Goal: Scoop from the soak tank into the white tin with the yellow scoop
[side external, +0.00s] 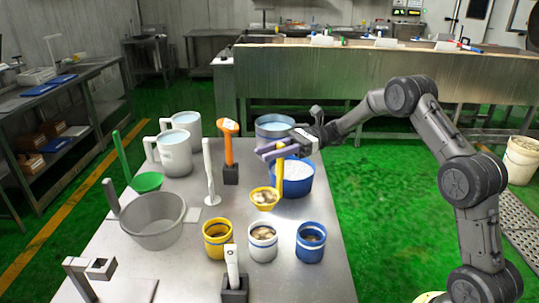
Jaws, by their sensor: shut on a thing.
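My gripper (282,148) is shut on the handle of the yellow scoop (280,180), which hangs roughly upright below the fingers. The scoop's bowl holds pale brown pieces and is above the table, just behind the white tin (263,252) in this view. The white tin stands at the table's front and has similar brownish pieces inside. Which vessel is the soak tank is not clear: a blue tub (302,187) with white contents stands right of the scoop, and a blue-grey pot (262,133) with bluish contents stands behind it.
A yellow tin (217,251) and a blue tin (310,254), both with contents, flank the white tin. Left are a grey basin (151,237), green scoop (146,182) and white jugs (174,160). An orange tool (229,147) and white utensils (208,165) stand upright nearby.

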